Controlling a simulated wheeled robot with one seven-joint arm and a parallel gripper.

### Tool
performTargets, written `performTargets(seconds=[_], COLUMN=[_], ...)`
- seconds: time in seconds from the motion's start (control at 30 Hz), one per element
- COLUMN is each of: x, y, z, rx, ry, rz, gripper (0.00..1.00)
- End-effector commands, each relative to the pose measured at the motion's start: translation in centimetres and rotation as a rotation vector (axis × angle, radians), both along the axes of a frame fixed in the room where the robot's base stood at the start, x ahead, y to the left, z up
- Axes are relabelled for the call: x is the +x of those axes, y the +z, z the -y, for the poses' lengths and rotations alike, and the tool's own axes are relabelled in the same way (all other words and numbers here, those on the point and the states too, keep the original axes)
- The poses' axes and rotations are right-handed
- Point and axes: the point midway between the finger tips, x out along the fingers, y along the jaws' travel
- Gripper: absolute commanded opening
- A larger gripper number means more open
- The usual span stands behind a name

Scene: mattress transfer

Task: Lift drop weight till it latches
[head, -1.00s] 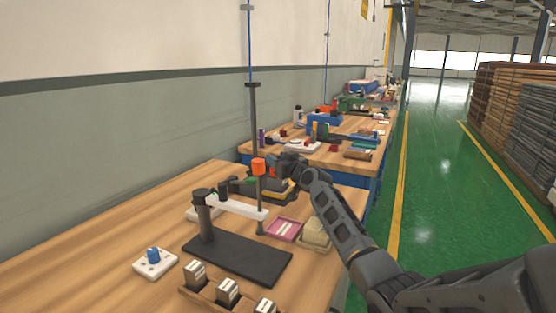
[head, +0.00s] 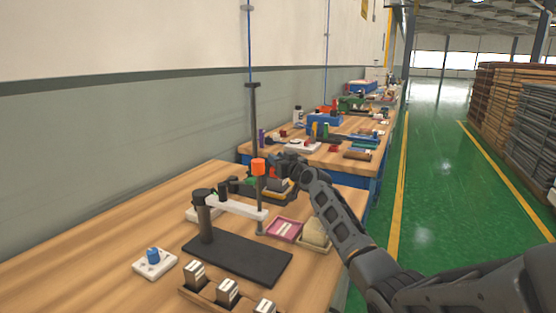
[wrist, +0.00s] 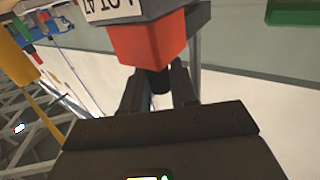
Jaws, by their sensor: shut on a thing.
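In the wrist view, my gripper (wrist: 157,88) is shut on a dark knob (wrist: 155,80) attached to a red block (wrist: 148,42). A grey body (wrist: 130,8) with a white lot label joins the red block; I take this piece to be the drop weight. In the head view, my gripper (head: 282,165) is just right of an orange collar (head: 258,166) on a tall dark post (head: 254,125). A small grey block (head: 278,185) shows below the gripper. I cannot tell whether anything is latched.
A black base plate (head: 240,259) with a white arm (head: 235,208) stands in front. A pink tray (head: 283,229), a tan block (head: 315,232), a white plate with a blue knob (head: 154,262) and a slotted wooden holder (head: 205,294) surround it. A second cluttered bench (head: 300,155) lies behind.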

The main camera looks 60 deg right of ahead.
Motion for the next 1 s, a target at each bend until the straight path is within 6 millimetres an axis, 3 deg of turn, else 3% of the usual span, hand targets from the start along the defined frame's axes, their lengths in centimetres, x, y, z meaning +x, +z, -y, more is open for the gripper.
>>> performTargets(seconds=[0.23, 0.37, 0.8, 1.0], x=[0.0, 0.1, 0.0, 0.0], y=[0.5, 2.4, 14.3, 18.6], z=[0.0, -0.1, 0.0, 0.0], rx=[0.001, -0.002, -0.005, -0.004], ry=[0.0, 0.001, 0.0, -0.001], rz=[0.0, 0.001, 0.004, 0.005], gripper=[0.0, 0.0, 0.0, 0.0])
